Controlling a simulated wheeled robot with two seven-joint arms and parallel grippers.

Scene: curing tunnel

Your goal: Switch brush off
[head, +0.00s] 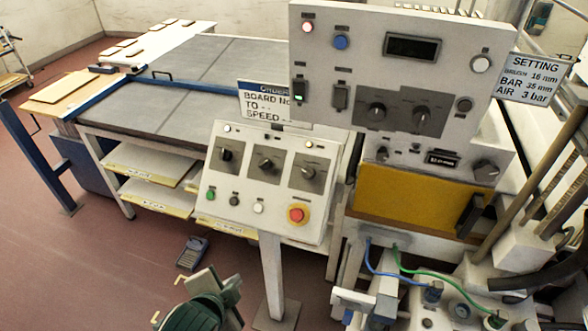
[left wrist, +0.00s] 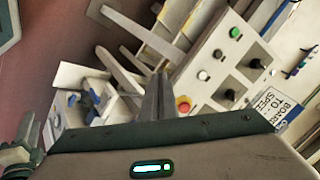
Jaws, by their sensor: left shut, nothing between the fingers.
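The brush switch cannot be picked out for certain, as control labels are too small to read. The grey upper panel (head: 440,85) carries two rocker switches, a left one (head: 300,86) with a small lit spot and a dark right one (head: 340,96), plus knobs and buttons. The lower pedestal panel (head: 250,187) has three rotary knobs, several buttons and a red emergency stop (head: 297,214), also visible in the left wrist view (left wrist: 183,105). My left gripper (head: 232,290) is low, left of the pedestal post, apart from the panels. Its fingers (left wrist: 158,97) are shut and empty. My right gripper is not in view.
A setting sign (head: 536,78) hangs right of the upper panel. A yellow panel (head: 405,198) and blue and green hoses are below it. The pedestal post (head: 271,270) stands close to my left gripper. A grey conveyor (head: 215,65) runs behind. A pedal (head: 192,252) lies on open floor.

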